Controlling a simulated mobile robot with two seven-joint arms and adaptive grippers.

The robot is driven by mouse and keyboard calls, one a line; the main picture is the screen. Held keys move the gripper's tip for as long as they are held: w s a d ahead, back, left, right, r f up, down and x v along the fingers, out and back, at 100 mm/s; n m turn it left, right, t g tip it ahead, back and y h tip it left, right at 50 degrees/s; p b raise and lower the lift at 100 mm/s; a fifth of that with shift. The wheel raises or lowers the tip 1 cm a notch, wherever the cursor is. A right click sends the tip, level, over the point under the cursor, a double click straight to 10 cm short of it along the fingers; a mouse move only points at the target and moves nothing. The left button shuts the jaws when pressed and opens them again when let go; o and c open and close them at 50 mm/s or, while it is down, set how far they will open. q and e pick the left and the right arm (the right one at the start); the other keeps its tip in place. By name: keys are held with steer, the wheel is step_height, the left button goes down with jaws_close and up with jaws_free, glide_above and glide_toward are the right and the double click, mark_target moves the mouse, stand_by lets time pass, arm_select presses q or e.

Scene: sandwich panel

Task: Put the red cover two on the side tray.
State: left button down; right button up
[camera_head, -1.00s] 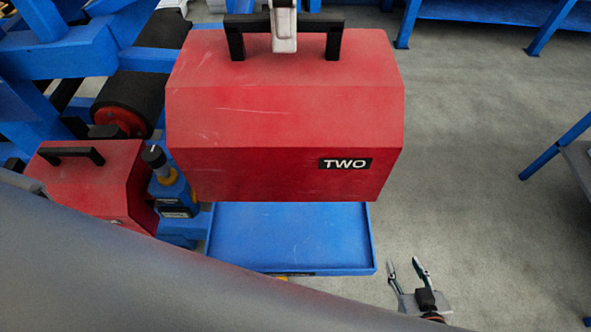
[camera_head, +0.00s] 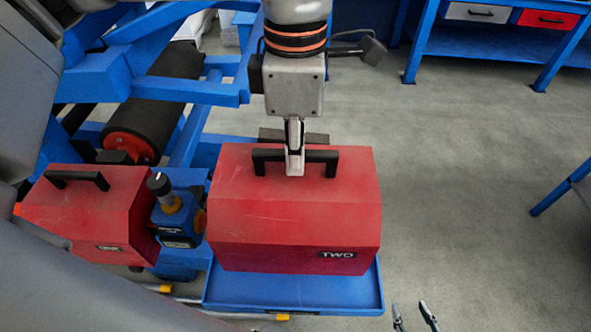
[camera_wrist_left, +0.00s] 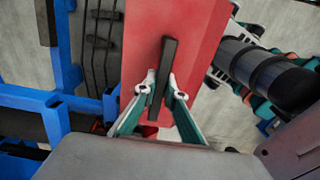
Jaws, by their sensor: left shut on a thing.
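The red cover two (camera_head: 290,215) has a black handle (camera_head: 322,157) and a "TWO" label. It is upright over the blue side tray (camera_head: 290,296); I cannot tell whether its bottom touches the tray. My left gripper (camera_head: 295,165) is shut on the handle from above. In the left wrist view my left gripper (camera_wrist_left: 160,84) has its fingers on both sides of the black handle (camera_wrist_left: 165,65), with the red cover (camera_wrist_left: 195,35) below. My right gripper (camera_head: 414,318) is open and empty at the bottom edge, mostly cut off.
A second red cover (camera_head: 85,210) with a black handle stands at the left. A blue device with a black knob (camera_head: 175,212) stands close between the two covers. A black roller (camera_head: 165,105) and blue frame (camera_head: 180,75) lie behind.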

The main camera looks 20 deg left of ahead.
arm_select(q)
steer(key=shift+f, duration=2.2)
steer(key=c, duration=2.1)
jaws_free()
step_height(320, 180, up, 12)
steer(key=shift+r, duration=0.1)
